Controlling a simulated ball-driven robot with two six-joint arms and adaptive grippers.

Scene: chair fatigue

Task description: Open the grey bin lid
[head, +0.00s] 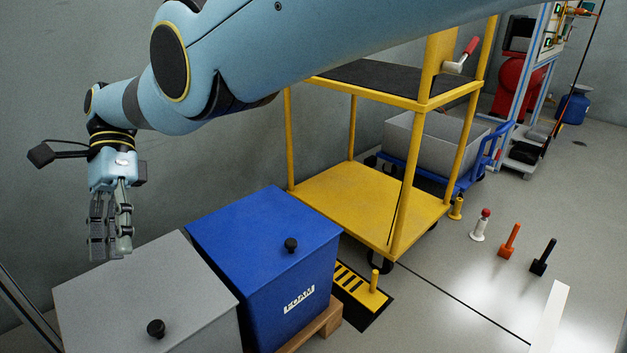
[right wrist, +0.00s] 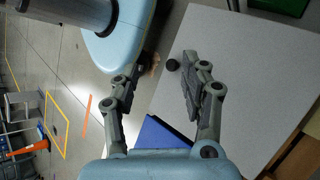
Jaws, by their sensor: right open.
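The grey bin (head: 190,295) stands at the bottom left of the head view. Its flat grey lid lies closed, with a round black knob (head: 156,328) near the front edge. In the right wrist view the grey lid (right wrist: 245,85) fills the right side, and the knob (right wrist: 172,65) appears between the finger tips, nearer the right-hand finger. My right gripper (head: 110,250) hangs fingers down, open and empty. In the head view it appears over the lid's far left edge, apart from the knob. My left gripper is not in view.
A blue bin (head: 265,225) with its own black knob (head: 290,245) stands right beside the grey one. A yellow cart (head: 370,200) stands behind it, with a grey tub (head: 430,145) on a blue trolley beyond. Several small posts stand on the floor at right. A wall runs behind the bins.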

